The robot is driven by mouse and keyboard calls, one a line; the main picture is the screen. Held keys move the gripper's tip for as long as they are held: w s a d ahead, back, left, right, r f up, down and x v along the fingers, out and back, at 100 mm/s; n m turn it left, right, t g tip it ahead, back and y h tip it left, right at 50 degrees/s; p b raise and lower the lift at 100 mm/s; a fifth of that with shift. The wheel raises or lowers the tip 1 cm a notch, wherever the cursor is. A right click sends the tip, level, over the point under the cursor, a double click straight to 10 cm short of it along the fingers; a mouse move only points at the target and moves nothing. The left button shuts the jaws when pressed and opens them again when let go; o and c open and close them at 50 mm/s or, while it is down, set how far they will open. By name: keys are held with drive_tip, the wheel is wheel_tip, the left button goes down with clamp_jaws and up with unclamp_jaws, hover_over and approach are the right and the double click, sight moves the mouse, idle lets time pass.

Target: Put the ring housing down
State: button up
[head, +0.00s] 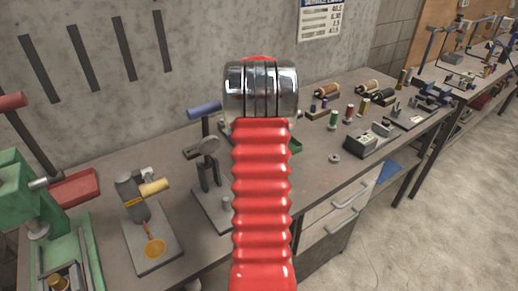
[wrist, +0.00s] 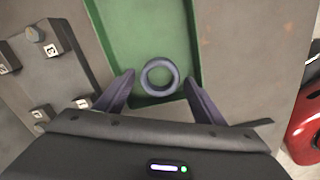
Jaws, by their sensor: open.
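The ring housing, a grey-blue ring (wrist: 160,77), shows in the wrist view over the green floor of a shallow tray (wrist: 198,40), near the tray's near end. It looks flat, with green showing through its hole. My gripper (wrist: 160,80) is open, with one dark finger on each side of the ring and a visible gap to each. In the head view my red arm hides my gripper and the ring, and only a green edge of the tray (head: 297,146) shows beside the arm.
In the wrist view several grey blocks with marked labels (wrist: 54,48) stand left of the tray.

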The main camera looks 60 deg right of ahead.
wheel_tip(320, 180, up, 12)
drive_tip(key=shift+r, duration=0.15)
idle(0.7)
drive_tip(key=shift+w, duration=0.1)
idle(0.6)
